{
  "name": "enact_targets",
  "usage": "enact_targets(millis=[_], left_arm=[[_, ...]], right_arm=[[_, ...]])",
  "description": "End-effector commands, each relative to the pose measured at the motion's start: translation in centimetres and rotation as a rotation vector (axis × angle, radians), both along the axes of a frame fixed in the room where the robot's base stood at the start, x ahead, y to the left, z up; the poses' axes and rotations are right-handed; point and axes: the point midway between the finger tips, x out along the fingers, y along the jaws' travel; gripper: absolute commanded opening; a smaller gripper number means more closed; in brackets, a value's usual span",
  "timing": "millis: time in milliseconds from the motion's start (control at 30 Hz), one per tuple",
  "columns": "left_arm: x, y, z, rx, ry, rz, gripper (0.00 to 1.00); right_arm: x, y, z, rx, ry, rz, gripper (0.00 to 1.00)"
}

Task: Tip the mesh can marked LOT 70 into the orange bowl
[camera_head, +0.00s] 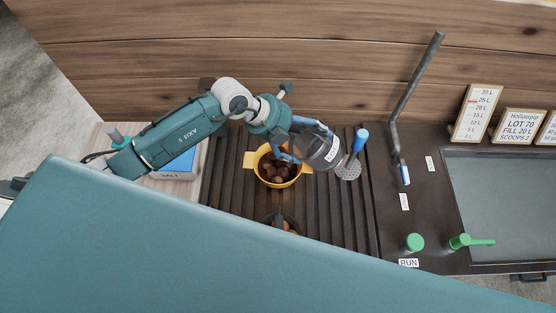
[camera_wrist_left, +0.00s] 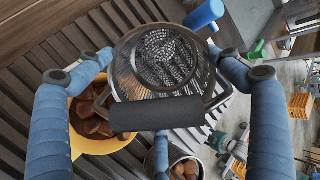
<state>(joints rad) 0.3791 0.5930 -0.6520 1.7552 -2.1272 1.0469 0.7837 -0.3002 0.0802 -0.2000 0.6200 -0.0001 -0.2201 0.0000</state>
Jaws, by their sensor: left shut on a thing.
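The mesh can (camera_head: 322,152) is dark, with a white label whose print is too small to read for certain. It is tilted, just right of the orange bowl (camera_head: 250,161) and above the slatted counter. The bowl holds brown chestnuts (camera_head: 278,170). My left gripper (camera_head: 300,139) is shut on the can. In the left wrist view, the can's round mesh (camera_wrist_left: 166,57) and black grip bar (camera_wrist_left: 157,114) lie between my blue fingers, and the bowl (camera_wrist_left: 72,135) is at left. Whether chestnuts remain in the can is hidden. My right gripper is not in view.
A skimmer with a blue handle (camera_head: 359,140) stands right of the can. Another metal can with chestnuts (camera_wrist_left: 184,160) is below in the left wrist view. A blue SALT box (camera_head: 171,160), a tap (camera_head: 394,130), green knobs (camera_head: 415,242) and a LOT 70 sign (camera_head: 518,126) are around.

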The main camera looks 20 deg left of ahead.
Motion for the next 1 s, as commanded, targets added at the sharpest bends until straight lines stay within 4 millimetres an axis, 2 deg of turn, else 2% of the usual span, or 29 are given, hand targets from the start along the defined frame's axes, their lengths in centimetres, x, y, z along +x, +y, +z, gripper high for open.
enact_targets(millis=[33, 233, 867, 1000], left_arm=[[0.3, -0.6, 0.7, 0.034, 0.003, -0.005, 0.34], [1.0, -2.6, 0.7, 0.195, 0.054, 0.0, 0.34], [1.3, -4.1, 9.4, 0.324, 0.097, 0.001, 0.34], [1.6, -5.3, 10.8, 0.408, 0.121, 0.0, 0.34]], right_arm=[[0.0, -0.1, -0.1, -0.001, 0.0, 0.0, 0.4], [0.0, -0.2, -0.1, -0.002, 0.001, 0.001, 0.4], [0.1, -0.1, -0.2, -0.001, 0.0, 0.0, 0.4], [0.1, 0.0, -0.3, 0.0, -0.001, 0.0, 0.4]])
